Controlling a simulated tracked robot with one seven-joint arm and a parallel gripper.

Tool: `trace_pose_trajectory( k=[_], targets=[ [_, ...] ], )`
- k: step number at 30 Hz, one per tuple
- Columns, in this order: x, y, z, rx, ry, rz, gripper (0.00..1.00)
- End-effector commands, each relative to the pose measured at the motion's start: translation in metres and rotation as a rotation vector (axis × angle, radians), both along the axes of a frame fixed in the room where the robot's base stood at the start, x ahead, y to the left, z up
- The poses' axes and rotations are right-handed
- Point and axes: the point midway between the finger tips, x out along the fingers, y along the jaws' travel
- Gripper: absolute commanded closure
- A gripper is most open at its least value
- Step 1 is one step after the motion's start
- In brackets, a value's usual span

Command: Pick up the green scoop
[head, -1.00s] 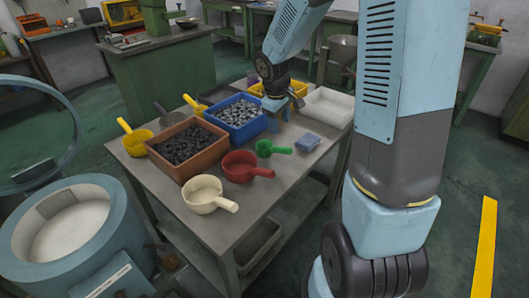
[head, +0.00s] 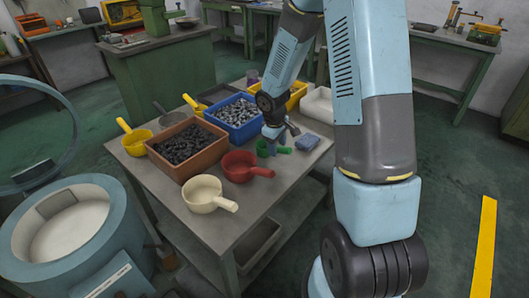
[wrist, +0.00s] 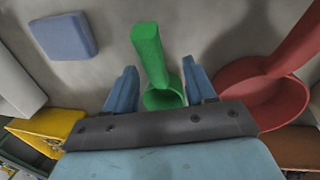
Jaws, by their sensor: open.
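The green scoop (head: 268,149) lies on the table (head: 225,225) near its right side, partly hidden behind my gripper in the head view. In the wrist view the green scoop (wrist: 150,55) has its handle pointing up the picture and its bowl lower down, between the two blue fingers. My gripper (wrist: 160,82) is open, with one finger on each side of the scoop. The fingers do not visibly press on it. In the head view my gripper (head: 272,147) is low over the scoop.
A red scoop (head: 240,167) lies close by, right of the gripper in the wrist view (wrist: 265,100). A blue-grey block (head: 307,142) lies on the other side. A blue bin (head: 236,128), an orange-brown bin (head: 187,170), a cream scoop (head: 205,192) and yellow scoops share the table.

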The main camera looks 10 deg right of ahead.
Motion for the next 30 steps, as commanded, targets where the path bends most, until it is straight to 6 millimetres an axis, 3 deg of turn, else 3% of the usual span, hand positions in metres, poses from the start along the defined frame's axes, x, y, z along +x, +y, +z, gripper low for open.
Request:
trace_pose_trajectory(
  k=[15, 25, 30],
  targets=[
    [0.011, -0.007, -0.046, -0.001, 0.001, 0.002, 0.45],
    [0.011, -0.008, -0.051, 0.000, 0.000, 0.001, 0.45],
    [0.011, -0.008, -0.051, 0.000, 0.000, 0.001, 0.60]
  ],
)
